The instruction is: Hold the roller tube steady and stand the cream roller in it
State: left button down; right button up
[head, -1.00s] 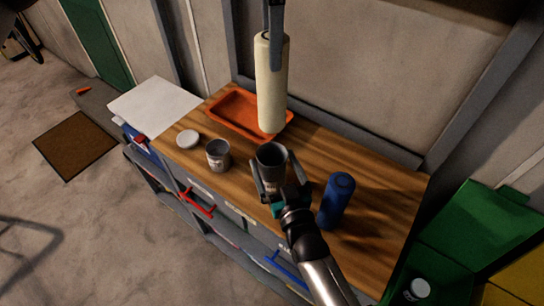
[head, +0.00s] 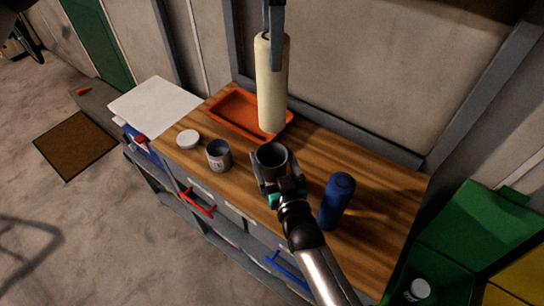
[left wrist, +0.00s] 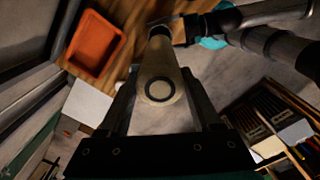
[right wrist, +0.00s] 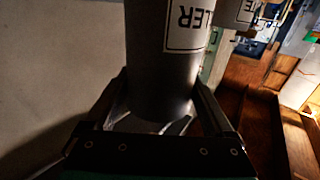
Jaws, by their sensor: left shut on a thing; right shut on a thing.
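The cream roller (head: 271,95) hangs upright in the head view, held near its top by my left gripper (head: 273,32). Its round end with a dark core ring faces the camera in the left wrist view (left wrist: 158,92). The dark grey roller tube (head: 271,158) stands open-topped on the wooden bench, below the roller's lower end and apart from it. My right gripper (head: 273,180) is shut around the tube from the front. The right wrist view shows the tube (right wrist: 160,65) between the fingers, with part of its white label reading "LLER".
An orange tray (head: 225,108) lies behind the tube. A grey labelled can (head: 218,156) and a white lid (head: 187,139) are to its left. A blue bottle (head: 337,200) stands close on the right, near my right arm. The bench's right end is clear.

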aim_at(272, 107)
jog(key=shift+c, duration=1.4)
pick_arm(q)
jog(key=shift+f, duration=6.5)
grip_release()
notch_tip(272, 107, up, 12)
pick_arm(e)
jog(key=o, duration=1.1)
